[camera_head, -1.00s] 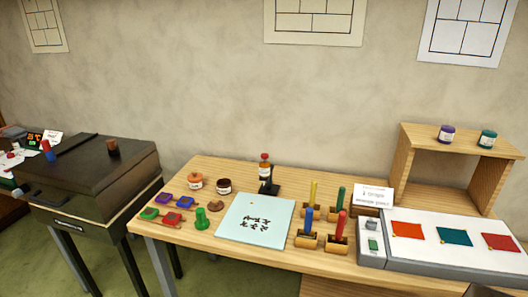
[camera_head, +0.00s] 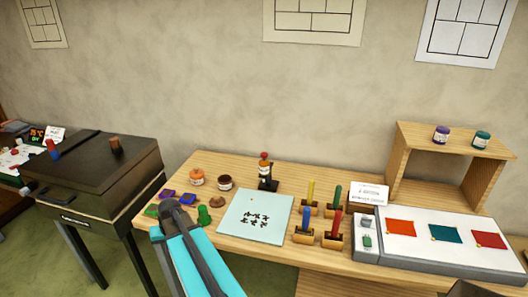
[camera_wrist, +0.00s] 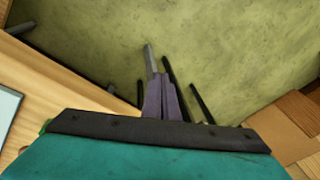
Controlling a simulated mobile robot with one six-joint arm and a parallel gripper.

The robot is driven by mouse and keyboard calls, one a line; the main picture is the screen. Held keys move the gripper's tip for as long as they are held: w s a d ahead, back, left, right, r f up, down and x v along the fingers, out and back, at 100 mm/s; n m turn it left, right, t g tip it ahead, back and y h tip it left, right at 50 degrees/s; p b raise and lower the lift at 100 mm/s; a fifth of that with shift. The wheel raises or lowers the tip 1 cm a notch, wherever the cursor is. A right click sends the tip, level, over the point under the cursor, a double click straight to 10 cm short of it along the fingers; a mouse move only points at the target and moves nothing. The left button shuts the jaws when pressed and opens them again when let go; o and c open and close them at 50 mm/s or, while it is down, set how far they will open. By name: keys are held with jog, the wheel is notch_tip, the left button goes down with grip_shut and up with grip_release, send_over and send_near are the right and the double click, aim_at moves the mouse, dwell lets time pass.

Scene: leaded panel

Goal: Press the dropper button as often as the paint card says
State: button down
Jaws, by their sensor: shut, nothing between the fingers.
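The dropper is an amber bottle with a red top (camera_head: 264,160), upright in a black stand (camera_head: 268,184) at the back of the wooden table. A white card (camera_head: 369,193) with small printed lines, probably the paint card, leans at the back right of the table; I cannot read its number for sure. My gripper (camera_wrist: 160,82) is shut and empty in the wrist view, over the floor beside the table edge. In the head view my arm rises over the table's front left, well in front of the dropper; the fingers cannot be made out there.
A pale sheet with dark marks (camera_head: 238,222) lies mid-table. Upright coloured sticks in wooden holders (camera_head: 305,237) stand right of it. A grey-edged tray (camera_head: 405,258) fills the right.

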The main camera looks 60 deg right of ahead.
jog(key=w+d+r+m+t+h+p, duration=0.1)
jog(key=d+r+m+t, duration=0.1)
jog(key=d+r, duration=1)
notch_tip(320, 180, up, 26)
jog(key=m+t+h+p, duration=0.1)
jog(key=m+t+h, duration=0.2)
jog(key=m+h, duration=0.3)
send_over(265, 155)
jog(key=m+y, duration=0.1)
jog(key=shift+s+f, duration=0.15)
jog(key=shift+f, duration=0.05)
jog(key=shift+f, duration=0.15)
jog(key=shift+f+b, duration=2.25)
jog(key=shift+f, duration=2)
